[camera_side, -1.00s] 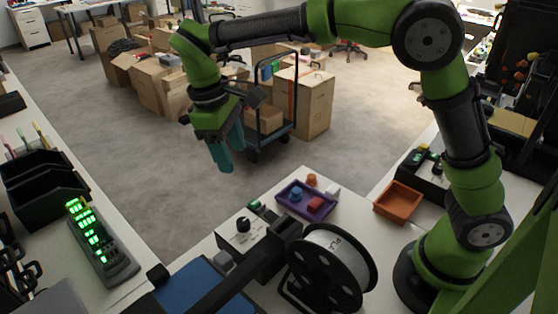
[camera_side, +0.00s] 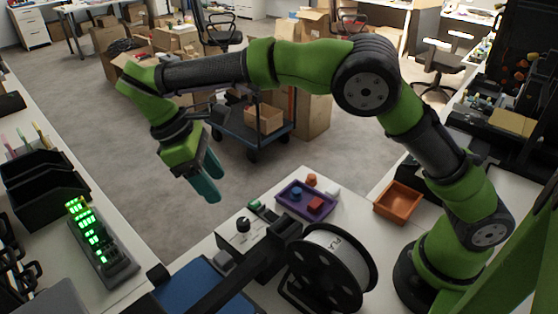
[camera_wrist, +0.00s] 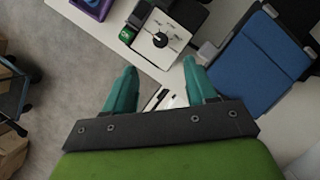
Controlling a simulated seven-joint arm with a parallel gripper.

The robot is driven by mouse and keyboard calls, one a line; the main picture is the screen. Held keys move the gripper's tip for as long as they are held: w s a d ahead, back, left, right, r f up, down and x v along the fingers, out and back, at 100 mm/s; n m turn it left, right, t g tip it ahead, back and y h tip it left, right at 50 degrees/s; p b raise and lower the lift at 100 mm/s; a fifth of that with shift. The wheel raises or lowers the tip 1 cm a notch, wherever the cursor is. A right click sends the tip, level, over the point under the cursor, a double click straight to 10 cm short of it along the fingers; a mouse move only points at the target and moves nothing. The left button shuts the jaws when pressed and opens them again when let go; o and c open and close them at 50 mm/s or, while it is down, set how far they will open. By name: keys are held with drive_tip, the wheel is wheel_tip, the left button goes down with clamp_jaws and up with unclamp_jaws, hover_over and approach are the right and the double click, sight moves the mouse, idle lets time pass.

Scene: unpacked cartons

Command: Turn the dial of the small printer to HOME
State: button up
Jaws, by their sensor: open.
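The small printer is partly visible in the side view, with a black frame, a blue bed (camera_side: 205,287) and a pale control panel (camera_side: 232,237). Its black dial (camera_side: 243,224) stands on that panel. In the wrist view the dial (camera_wrist: 160,40) shows on the white panel, with a pale pointer line and small markings around it that are too small to read. My gripper (camera_side: 208,192) is open and empty, in the air to the upper left of the dial. In the wrist view its two teal fingers (camera_wrist: 160,77) are apart, with the dial beyond their tips.
A purple tray (camera_side: 323,211) with small coloured blocks lies behind the printer. A white PLA spool (camera_side: 340,262) stands right of it, and an orange bin (camera_side: 398,215) lies farther right. A green-lit charger (camera_side: 118,265) is on the left table. The air between gripper and panel looks clear.

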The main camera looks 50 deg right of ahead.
sight(243, 221)
drive_tip(key=x, duration=1.1)
drive_tip(key=shift+s+f, duration=0.1)
drive_tip(key=shift+f, duration=0.15)
drive_tip(key=shift+d, duration=0.1)
clamp_jaws()
